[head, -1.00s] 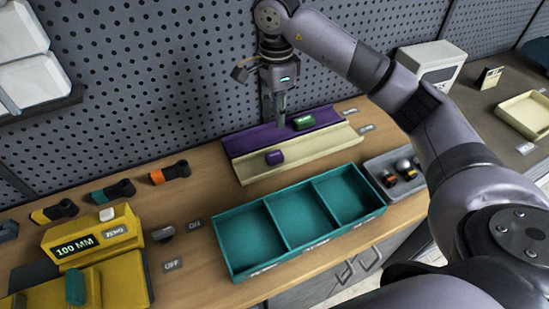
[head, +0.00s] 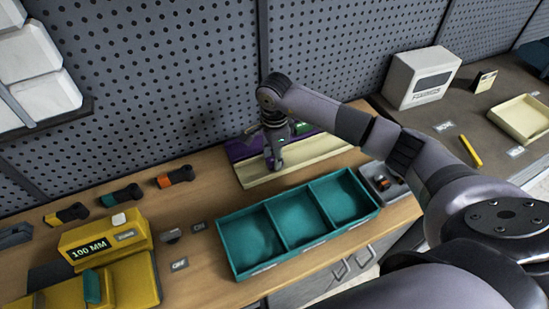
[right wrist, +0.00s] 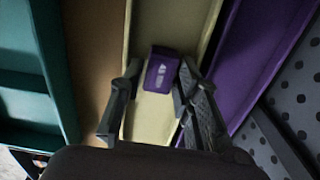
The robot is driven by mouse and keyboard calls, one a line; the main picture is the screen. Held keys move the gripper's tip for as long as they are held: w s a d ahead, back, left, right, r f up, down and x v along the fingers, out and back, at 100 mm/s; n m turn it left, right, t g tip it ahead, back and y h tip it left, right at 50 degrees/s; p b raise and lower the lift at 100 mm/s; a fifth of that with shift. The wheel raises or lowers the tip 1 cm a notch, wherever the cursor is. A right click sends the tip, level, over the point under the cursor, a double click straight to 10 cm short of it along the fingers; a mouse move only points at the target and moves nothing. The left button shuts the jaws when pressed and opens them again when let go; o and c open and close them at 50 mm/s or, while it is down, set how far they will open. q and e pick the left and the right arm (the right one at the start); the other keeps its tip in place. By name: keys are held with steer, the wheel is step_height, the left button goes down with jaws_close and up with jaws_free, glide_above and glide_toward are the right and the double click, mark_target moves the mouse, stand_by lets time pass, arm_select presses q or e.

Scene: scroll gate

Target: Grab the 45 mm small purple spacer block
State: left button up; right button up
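The small purple spacer block (right wrist: 161,72) lies in the cream channel (right wrist: 145,125) of the two-channel tray in the right wrist view. It sits between the two fingers of my right gripper (right wrist: 156,90), which are spread on either side of it. A gap shows on the left; on the right the finger is very close, and I cannot tell if it touches. In the head view my right gripper (head: 275,165) points down over the cream channel (head: 310,165) and mostly covers the block. My left gripper is not in view.
A teal three-compartment bin (head: 300,238) stands in front of the tray. The purple channel (head: 240,150) runs behind, with a green block (head: 302,128) partly hidden by my arm. A yellow 100 MM gauge (head: 105,245) is at left. A perforated wall (head: 180,80) stands close behind.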

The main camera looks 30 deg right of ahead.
steer(key=shift+c, duration=0.4)
jaws_close()
